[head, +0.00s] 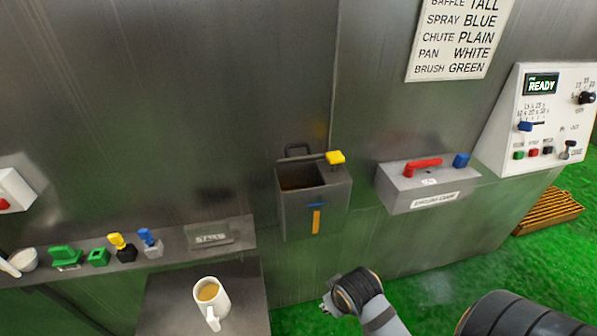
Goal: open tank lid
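The tank (333,202) is a grey metal box on the wall in the middle of the head view. Its top has a dark rectangular opening with brownish contents (300,177). A dark loop handle (298,148) stands behind the opening; I cannot tell whether it belongs to a raised lid. A yellow knob (335,157) sits on the back right of the top. A blue and orange gauge (316,218) is on the front. My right gripper (328,299) is below and in front of the tank, apart from it; its fingers are too small to read. My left gripper is out of view.
A grey box with a red lever (423,167) is to the tank's right, with a control panel (533,117) beyond. A shelf (180,254) with small coloured tools is at left. A mug (211,298) of tan liquid stands on a stand below it.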

